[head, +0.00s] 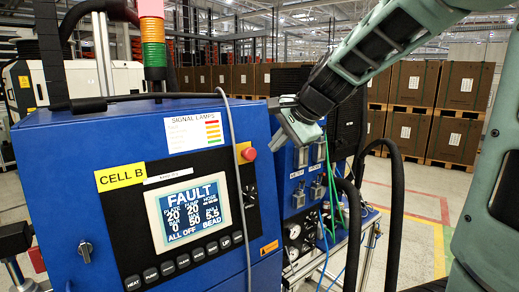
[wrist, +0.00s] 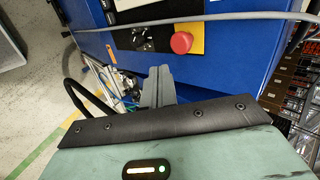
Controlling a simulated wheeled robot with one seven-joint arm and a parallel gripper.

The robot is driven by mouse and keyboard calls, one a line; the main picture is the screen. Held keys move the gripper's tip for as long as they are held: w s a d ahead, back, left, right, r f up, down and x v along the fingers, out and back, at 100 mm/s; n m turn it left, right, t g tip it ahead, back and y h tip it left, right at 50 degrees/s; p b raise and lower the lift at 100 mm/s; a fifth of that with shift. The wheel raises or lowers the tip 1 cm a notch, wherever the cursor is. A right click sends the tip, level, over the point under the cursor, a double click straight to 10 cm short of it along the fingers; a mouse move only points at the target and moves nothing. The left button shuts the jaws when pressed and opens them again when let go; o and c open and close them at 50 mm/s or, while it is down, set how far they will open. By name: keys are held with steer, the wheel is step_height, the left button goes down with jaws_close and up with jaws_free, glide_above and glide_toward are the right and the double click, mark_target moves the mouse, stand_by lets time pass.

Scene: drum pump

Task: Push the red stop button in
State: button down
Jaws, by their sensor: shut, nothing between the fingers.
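The red stop button (head: 249,154) is a round knob on a yellow plate at the right edge of the blue cabinet's black panel in the head view. It also shows in the wrist view (wrist: 181,42), above the fingertips. My gripper (head: 288,122) is shut and empty, to the upper right of the button in the head view. In the wrist view its closed grey fingers (wrist: 159,80) lie just below and left of the button, apart from it in the picture. The button is unobstructed in both views. I cannot tell how far it stands out.
A grey cable (head: 233,150) hangs over the panel beside the button. The fault screen (head: 188,212) and a row of keys sit to its left. Valves and gauges (head: 300,235), with black hoses (head: 394,200), stand at the right. A signal tower (head: 152,45) rises above the cabinet.

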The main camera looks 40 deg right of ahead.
mark_target(252, 152)
steer(key=shift+w+a+f+p, duration=0.1)
steer(key=shift+w+f+p, duration=0.35)
steer(key=shift+w, duration=0.65)
steer(key=shift+w+a+f+p, duration=0.15)
steer(key=shift+w+f+p, duration=0.1)
steer(key=shift+w+f, duration=0.6)
steer(key=shift+w+a+f+p, duration=0.1)
steer(key=shift+w+f+p, duration=0.25)
steer(key=shift+w, duration=0.95)
steer(key=shift+w+f, duration=0.1)
steer(key=shift+w, duration=0.45)
steer(key=shift+w+a, duration=0.1)
steer(key=shift+w, duration=0.1)
